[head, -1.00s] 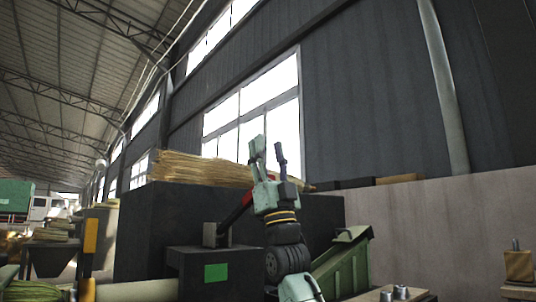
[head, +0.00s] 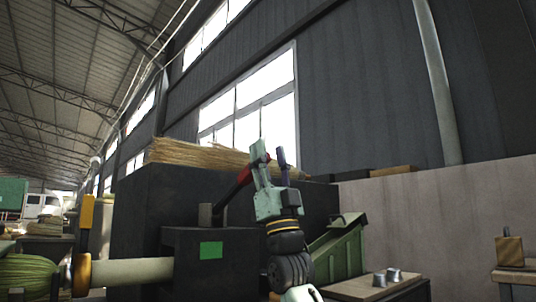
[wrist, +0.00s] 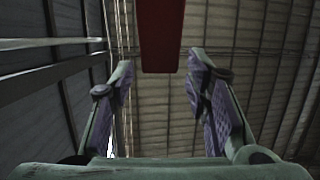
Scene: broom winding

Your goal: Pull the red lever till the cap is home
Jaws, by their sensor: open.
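The red lever (head: 238,186) slants up and right from the dark machine, and its upper end shows at the fingers of my gripper (head: 269,152). In the wrist view the lever (wrist: 162,35) comes down from the top edge, lined up with the gap between the fingers of my gripper (wrist: 160,78). The fingers are apart, with a gap on both sides of the lever. Nothing is gripped. I cannot tell how far the lever reaches between the fingers in depth. I cannot make out for sure which part is the cap.
The dark machine box (head: 140,210) has a green square (head: 211,250) on its front housing and straw (head: 205,155) on top. A pale shaft (head: 130,271) leads left to a green striped bundle (head: 30,274). A green bin (head: 343,250) and low table (head: 372,286) stand right.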

